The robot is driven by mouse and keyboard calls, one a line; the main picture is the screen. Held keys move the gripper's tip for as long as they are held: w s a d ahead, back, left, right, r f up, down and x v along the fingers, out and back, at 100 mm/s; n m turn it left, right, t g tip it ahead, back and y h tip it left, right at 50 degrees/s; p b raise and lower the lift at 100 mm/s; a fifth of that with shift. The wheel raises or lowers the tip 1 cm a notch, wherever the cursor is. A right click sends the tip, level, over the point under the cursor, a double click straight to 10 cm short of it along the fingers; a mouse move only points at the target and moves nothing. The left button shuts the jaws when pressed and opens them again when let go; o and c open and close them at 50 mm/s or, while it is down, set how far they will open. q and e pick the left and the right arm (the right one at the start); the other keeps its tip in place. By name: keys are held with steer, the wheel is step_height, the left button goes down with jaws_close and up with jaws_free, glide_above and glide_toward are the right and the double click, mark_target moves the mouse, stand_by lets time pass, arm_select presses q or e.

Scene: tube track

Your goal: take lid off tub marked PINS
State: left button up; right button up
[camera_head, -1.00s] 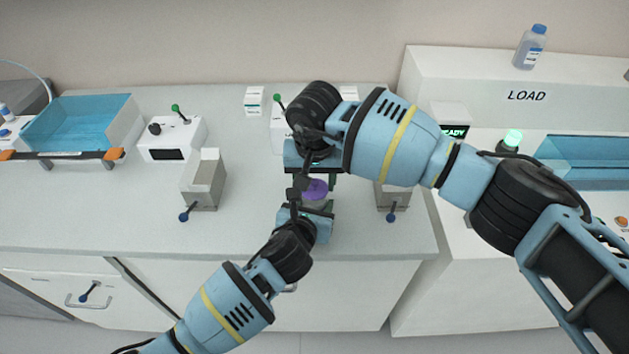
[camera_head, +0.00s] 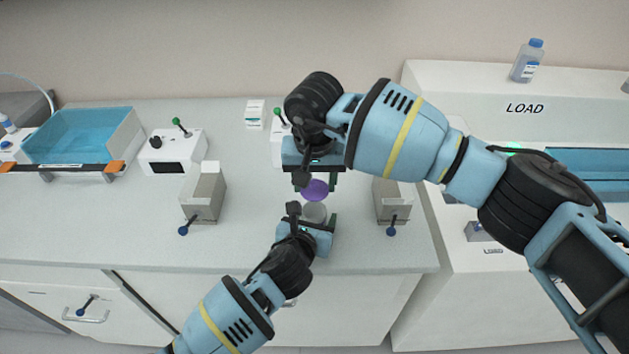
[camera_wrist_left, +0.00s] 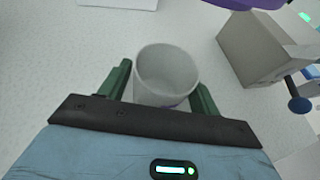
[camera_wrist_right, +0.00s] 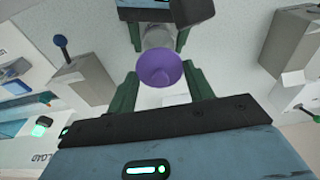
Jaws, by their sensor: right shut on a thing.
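The tub (camera_head: 314,212) stands upright on the bench with its mouth open; it also shows in the left wrist view (camera_wrist_left: 167,75), looking empty. No PINS marking can be read. The purple lid (camera_head: 314,190) is off the tub, raised above it and a little behind. My right gripper (camera_head: 317,181) is shut on the lid, which shows between its fingers in the right wrist view (camera_wrist_right: 160,68). My left gripper (camera_head: 316,217) has its fingers on either side of the tub, with slight gaps, so it looks open. The left wrist view shows the lid's edge at the top right.
A grey box with a blue-knobbed lever (camera_head: 203,195) stands left of the tub, and a similar one (camera_head: 391,200) stands right. A white device with a green-knobbed lever (camera_head: 173,150) and a blue basin (camera_head: 80,135) are further left. The bench front edge is close below the tub.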

mark_target(315, 181)
arm_select(q)
steer(key=shift+o, duration=0.8)
steer(key=shift+s+a+r, duration=0.15)
steer(key=shift+s+r, duration=0.1)
steer(key=shift+s, duration=0.15)
arm_select(e)
steer(key=shift+r, duration=0.35)
arm_select(q)
steer(key=p+v, duration=0.2)
steer(key=v, duration=0.7)
steer(key=shift+s+a+r, duration=0.1)
steer(key=shift+s+r, duration=0.1)
steer(key=shift+s, duration=0.1)
arm_select(e)
steer(key=shift+t, duration=0.4)
step_height(315, 181, up, 5)
steer(key=shift+w+r, duration=0.15)
arm_select(q)
steer(key=shift+s+a+r, duration=0.15)
steer(key=shift+s+r, duration=0.05)
steer(key=shift+s, duration=0.35)
arm_select(e)
steer(key=shift+r, duration=0.2)
arm_select(q)
steer(key=shift+s, duration=0.1)
steer(key=shift+f, duration=0.1)
